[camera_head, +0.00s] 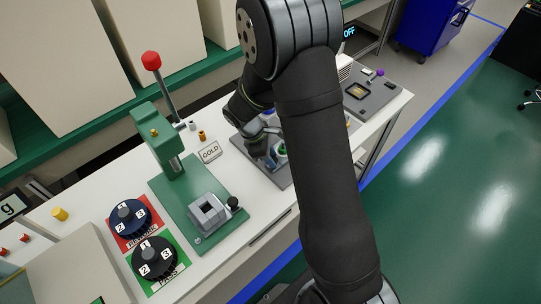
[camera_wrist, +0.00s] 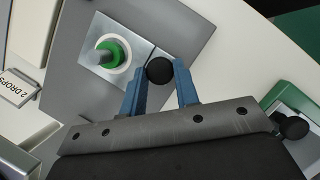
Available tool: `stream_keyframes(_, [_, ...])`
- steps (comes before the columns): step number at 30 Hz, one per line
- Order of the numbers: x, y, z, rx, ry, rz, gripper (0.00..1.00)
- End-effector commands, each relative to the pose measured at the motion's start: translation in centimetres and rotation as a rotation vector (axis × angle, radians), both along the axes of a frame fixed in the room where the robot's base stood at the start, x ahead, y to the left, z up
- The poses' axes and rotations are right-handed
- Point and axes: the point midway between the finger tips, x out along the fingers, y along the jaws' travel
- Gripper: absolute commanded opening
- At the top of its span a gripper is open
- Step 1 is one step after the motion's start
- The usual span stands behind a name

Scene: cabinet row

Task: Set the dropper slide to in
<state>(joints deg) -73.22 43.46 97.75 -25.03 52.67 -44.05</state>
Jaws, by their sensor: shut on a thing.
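My gripper (camera_wrist: 159,85) is shut on a round black knob (camera_wrist: 159,70) in the wrist view, with a blue finger on each side of it. The knob sits at the edge of a light metal plate (camera_wrist: 128,40), which I take to be the dropper slide. A green ring with a grey-green post (camera_wrist: 112,52) stands on the plate to the left of the knob. Plate and ring lie on a grey base (camera_wrist: 195,22). In the head view my gripper (camera_head: 262,158) is low over this station, and my arm hides much of it. The slide's in or out position cannot be told.
A card reading "2 DROPS" (camera_wrist: 17,88) stands left in the wrist view. In the head view a green press (camera_head: 170,200) with a red-topped lever stands left, near two numbered dials (camera_head: 130,216).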

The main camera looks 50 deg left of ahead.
Motion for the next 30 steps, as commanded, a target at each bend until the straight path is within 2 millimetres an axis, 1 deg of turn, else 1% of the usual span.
stream_keyframes(2, [0.0,0.7,0.0,0.002,-0.001,0.000,0.00])
stream_keyframes(5, [0.0,2.4,0.0,0.002,-0.001,0.000,0.00])
stream_keyframes(10, [0.0,5.9,0.0,0.004,-0.003,0.002,0.00])
stream_keyframes(14, [0.0,7.6,0.0,0.003,-0.002,0.000,0.00])
stream_keyframes(18, [0.0,8.3,0.0,0.003,-0.002,0.000,0.00])
stream_keyframes(26, [0.0,8.5,0.1,0.009,-0.002,0.002,0.00])
stream_keyframes(27, [0.0,8.6,0.1,0.010,-0.003,0.003,0.32])
stream_keyframes(30, [0.0,8.5,0.1,0.008,-0.002,0.002,0.50])
